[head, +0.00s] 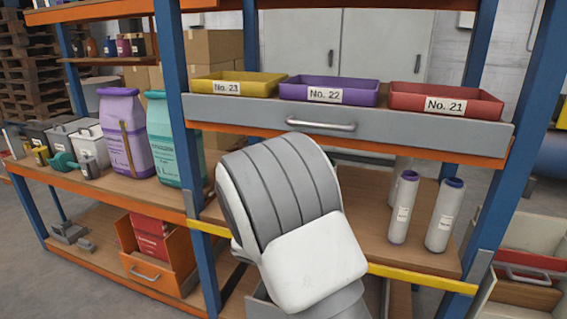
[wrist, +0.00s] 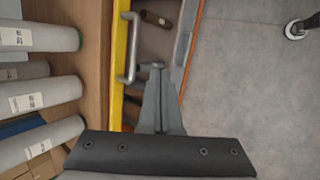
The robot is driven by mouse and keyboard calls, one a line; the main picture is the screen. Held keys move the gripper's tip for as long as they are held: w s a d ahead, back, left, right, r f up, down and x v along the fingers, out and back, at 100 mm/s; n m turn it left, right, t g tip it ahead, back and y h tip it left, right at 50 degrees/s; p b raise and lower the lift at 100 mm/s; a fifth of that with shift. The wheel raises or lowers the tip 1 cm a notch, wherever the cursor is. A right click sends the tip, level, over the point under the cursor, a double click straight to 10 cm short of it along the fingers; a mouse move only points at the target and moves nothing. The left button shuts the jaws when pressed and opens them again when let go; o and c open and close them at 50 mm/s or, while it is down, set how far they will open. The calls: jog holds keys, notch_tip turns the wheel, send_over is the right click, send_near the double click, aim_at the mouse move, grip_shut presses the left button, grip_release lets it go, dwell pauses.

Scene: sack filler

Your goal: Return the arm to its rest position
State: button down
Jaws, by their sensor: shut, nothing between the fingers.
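My arm (head: 290,215) is bent in front of the shelf rack in the head view, its large grey and white link covering the middle of the lower board. My gripper is hidden in that view. In the wrist view my gripper (wrist: 155,72) is shut and empty, its fingers together. The fingertips are right beside a grey bar handle (wrist: 129,45) on a yellow-edged front. I cannot tell whether they touch it.
A grey drawer (head: 345,122) bears yellow (head: 235,84), purple (head: 328,91) and red (head: 445,103) trays above my arm. Open floor (wrist: 250,90) shows in the wrist view.

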jog(key=s+d+r+m+g+y, duration=0.1)
jog(key=s+d+r+m, duration=0.4)
jog(key=r, duration=0.3)
jog(key=s+d+r+m+y, duration=0.1)
jog(key=s+d+r+m, duration=0.2)
jog(key=s+d+r, duration=0.4)
jog(key=s+r+m+t+y, duration=0.1)
jog(key=s+r+m, duration=0.25)
jog(key=s, duration=0.45)
jog(key=s+r+m+t+y, duration=0.1)
jog(key=s+r+m+y, duration=0.15)
jog(key=s+r, duration=0.45)
notch_tip(320, 180, up, 16)
jog(key=s+p, duration=0.1)
jog(key=p, duration=1.7)
jog(key=shift+s+f+g+h, duration=0.2)
jog(key=shift+s+g+h, duration=0.1)
jog(key=shift+h, duration=0.15)
